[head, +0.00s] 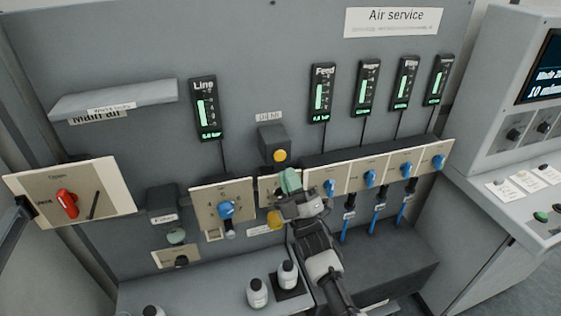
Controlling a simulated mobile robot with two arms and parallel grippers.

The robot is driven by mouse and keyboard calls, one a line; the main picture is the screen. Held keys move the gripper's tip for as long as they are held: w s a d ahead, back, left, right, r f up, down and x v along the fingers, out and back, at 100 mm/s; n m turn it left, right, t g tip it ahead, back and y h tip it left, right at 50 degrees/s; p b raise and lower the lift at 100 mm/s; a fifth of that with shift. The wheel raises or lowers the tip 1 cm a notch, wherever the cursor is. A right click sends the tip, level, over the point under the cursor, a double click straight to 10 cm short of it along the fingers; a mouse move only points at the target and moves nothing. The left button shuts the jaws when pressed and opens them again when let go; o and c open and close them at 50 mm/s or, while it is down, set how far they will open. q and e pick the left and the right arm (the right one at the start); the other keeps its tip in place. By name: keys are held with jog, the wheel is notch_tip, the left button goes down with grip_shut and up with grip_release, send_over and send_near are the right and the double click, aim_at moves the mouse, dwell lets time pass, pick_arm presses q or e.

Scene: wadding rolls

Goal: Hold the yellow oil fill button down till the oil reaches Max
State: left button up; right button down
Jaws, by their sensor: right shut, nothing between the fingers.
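A round yellow button (280,156) sits on the front of a dark box (272,138) in the middle of the grey panel, under a small label too blurred to read. My right gripper (290,186) is shut and empty just below the button, apart from it in the picture. A pale green piece shows at its tip; I cannot tell whether it is part of the gripper. A second yellow rounded part (274,220) shows just left of the gripper, partly hidden by it. No Max mark or oil level is readable. My left gripper is not in view.
Blue-handled valves (370,178) stand in a row right of my gripper, with another blue valve (226,209) left of it. A red handle (67,204) is at far left. Several white bottles (257,292) stand below. Lit gauges (322,93) line the upper panel.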

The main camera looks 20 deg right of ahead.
aim_at(280, 155)
jog(key=shift+w+b, duration=1.15)
jog(key=shift+w, duration=0.75)
dwell(0.5)
jog(key=shift+w+a+b, duration=0.1)
jog(key=shift+w+b, duration=0.3)
jog(key=shift+b, duration=0.1)
jog(key=shift+w+b, duration=0.35)
jog(key=shift+b, duration=0.05)
dwell(4.7)
